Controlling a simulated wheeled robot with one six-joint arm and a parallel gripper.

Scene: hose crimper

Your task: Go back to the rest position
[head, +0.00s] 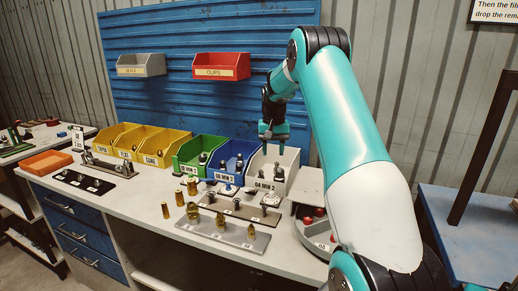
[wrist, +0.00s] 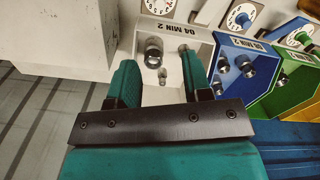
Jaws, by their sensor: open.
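My gripper (head: 273,138) hangs from my teal arm over the white bin (head: 284,160), which is labelled like "04 MIN 2". In the wrist view my gripper (wrist: 160,76) has its two teal fingers spread apart, pointing into or just above the white bin (wrist: 203,45). Nothing is held between the fingers. A metal fitting (wrist: 153,50) stands in the bin beyond the fingertips, with smaller fittings near it. How deep the fingertips reach is hard to tell.
A blue bin (head: 237,152), a green bin (head: 202,152) and yellow bins (head: 155,143) stand left of the white one. A grey rack (head: 222,232) with brass fittings lies in front. A grey turntable tray (head: 312,232) is at right. Red (head: 221,66) and grey (head: 141,65) bins hang on the blue back panel.

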